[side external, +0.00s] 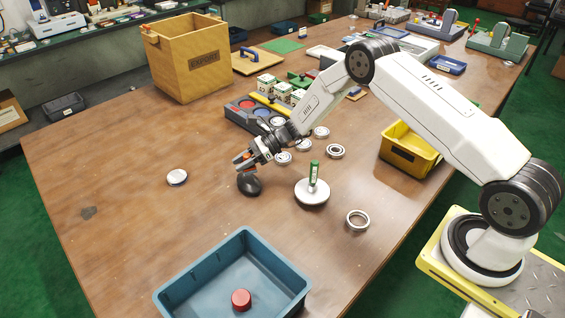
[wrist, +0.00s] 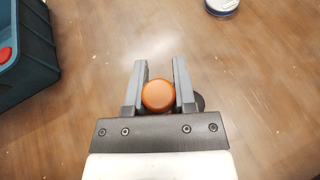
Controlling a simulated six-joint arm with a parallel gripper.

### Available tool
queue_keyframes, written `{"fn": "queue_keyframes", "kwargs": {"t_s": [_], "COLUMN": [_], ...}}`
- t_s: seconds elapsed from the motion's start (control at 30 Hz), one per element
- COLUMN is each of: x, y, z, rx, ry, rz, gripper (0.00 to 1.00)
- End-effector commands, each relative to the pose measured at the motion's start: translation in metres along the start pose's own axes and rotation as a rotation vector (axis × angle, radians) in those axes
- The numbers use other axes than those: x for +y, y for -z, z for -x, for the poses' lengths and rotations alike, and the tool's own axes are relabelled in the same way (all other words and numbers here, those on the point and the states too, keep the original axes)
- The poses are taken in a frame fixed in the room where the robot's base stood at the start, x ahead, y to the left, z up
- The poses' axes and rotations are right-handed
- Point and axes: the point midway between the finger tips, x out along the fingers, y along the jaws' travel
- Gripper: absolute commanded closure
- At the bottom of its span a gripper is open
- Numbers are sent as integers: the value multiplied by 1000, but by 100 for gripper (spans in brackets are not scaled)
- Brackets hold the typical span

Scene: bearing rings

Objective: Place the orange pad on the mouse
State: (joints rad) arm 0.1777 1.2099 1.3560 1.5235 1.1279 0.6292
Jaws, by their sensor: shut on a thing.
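My gripper (side external: 245,163) is shut on the orange pad (wrist: 158,95), a round orange disc between the two grey fingers in the wrist view. In the side view, only a little orange shows among the fingers. The dark mouse (side external: 250,185) sits on the table directly below my fingertips. In the wrist view, a dark edge of the mouse (wrist: 200,102) shows just right of the right finger; the pad and fingers hide the rest. I cannot tell whether the pad touches the mouse.
A white disc with a green-handled post (side external: 313,188) stands right of the mouse, with a metal ring (side external: 357,220) beyond it. Several rings lie behind. A blue bin (side external: 190,290) holding a red cylinder (side external: 241,299) is at the front. The table left of the mouse is mostly clear.

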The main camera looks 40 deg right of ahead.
Motion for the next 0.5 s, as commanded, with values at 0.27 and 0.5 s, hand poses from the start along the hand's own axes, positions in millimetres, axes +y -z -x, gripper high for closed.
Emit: {"fn": "queue_keyframes", "kwargs": {"t_s": [0.27,0.5], "x": [-1,-4], "y": [2,18], "z": [-2,-10], "rx": [0,0], "ry": [-1,-1], "rz": [0,-2], "gripper": [100,100]}}
